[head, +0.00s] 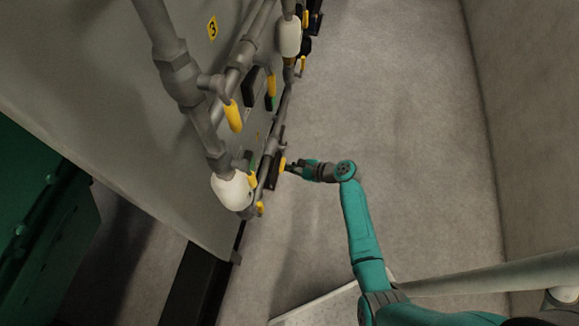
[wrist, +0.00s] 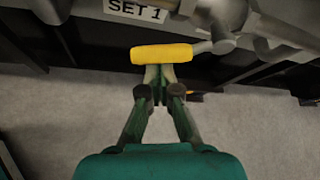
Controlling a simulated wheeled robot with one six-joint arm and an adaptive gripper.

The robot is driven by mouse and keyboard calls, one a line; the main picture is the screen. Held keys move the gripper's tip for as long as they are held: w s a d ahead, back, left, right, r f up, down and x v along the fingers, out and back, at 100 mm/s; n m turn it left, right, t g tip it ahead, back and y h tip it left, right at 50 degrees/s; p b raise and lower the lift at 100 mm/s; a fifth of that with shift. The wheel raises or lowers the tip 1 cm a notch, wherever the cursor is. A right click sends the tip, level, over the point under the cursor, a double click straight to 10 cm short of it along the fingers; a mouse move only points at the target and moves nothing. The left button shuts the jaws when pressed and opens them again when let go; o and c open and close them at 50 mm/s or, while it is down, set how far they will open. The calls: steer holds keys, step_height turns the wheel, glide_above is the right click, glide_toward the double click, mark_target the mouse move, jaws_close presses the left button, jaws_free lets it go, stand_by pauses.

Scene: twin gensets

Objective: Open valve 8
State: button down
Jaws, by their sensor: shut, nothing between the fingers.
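A yellow valve handle (wrist: 162,54) lies crosswise just beyond my gripper (wrist: 160,74) in the wrist view. A grey stem joins its right end to a grey valve body (wrist: 220,18). In the head view the same handle seems to be the yellow one (head: 282,164) low on the pipework, at the tips of my gripper (head: 289,167). My fingers are shut with nothing between them. The tips are at or very near the handle's lower edge; I cannot tell if they touch. No number 8 shows.
Other yellow handles (head: 233,115) sit on the grey pipes. The grey panel (head: 110,90) carries a yellow tag reading 3 (head: 212,28). A label reading SET 1 (wrist: 135,10) is above the handle. Open floor (head: 400,120) lies to the right, up to a wall (head: 535,120).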

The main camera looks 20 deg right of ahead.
steer(key=shift+s+a+r+m+g+y, duration=0.1)
steer(key=shift+s+r+m+g+y, duration=0.05)
steer(key=shift+r+m+g, duration=0.2)
steer(key=shift+s+a+r+m+g+y, duration=0.15)
steer(key=shift+r+m+g, duration=0.1)
steer(key=shift+r, duration=0.2)
steer(key=s+d+r, duration=0.1)
steer(key=s+d, duration=0.4)
steer(key=d, duration=0.3)
steer(key=w+a+f, duration=0.1)
steer(key=w+a, duration=0.4)
steer(key=a, duration=0.3)
steer(key=shift+f, duration=0.15)
stand_by(0.9)
